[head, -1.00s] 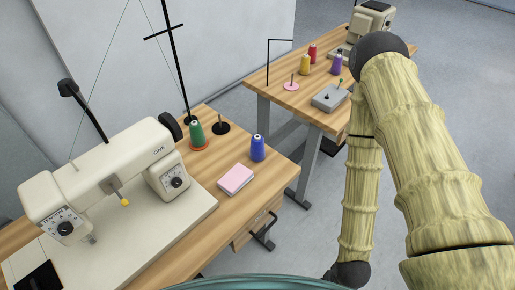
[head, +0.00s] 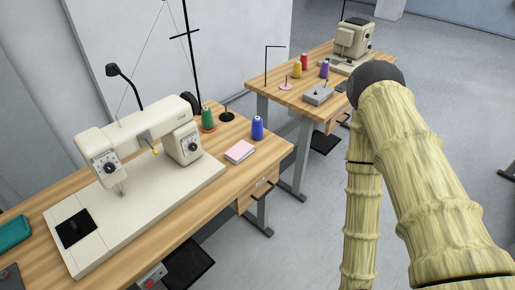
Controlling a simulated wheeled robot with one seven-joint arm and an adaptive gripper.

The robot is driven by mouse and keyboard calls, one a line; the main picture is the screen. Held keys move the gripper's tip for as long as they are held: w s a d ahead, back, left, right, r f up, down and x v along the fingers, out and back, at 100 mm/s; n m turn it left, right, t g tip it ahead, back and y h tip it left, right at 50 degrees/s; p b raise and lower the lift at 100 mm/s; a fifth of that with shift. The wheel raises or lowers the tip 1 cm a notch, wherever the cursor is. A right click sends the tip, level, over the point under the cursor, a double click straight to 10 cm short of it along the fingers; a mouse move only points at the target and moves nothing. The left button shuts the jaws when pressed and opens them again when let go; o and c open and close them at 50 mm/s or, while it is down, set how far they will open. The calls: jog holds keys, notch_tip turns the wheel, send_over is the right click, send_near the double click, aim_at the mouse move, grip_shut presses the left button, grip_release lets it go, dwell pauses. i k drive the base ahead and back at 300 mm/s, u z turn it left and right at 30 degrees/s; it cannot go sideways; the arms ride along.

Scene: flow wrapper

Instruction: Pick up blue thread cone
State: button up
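The blue thread cone (head: 257,128) stands upright on the near wooden table (head: 215,188), close to its right end. A pink and white block (head: 240,151) lies just in front and to the left of it. A green thread cone (head: 208,118) stands on an orange base to its left, behind the sewing machine head. My arm shows at the right of the view, reaching down beyond the table's right end. My gripper is outside the picture.
A cream sewing machine (head: 140,140) fills the middle of the near table. A thin black thread stand (head: 190,50) rises behind it. A second table (head: 275,95) behind holds red, yellow and purple cones, a grey box (head: 318,95) and another machine (head: 352,42). Grey floor is open at right.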

aim_at(256, 133)
jog(key=u, duration=0.05)
jog(key=k, duration=0.15)
jog(key=z, duration=1.5)
jog(key=i, duration=1.05)
jog(key=u, duration=2.2)
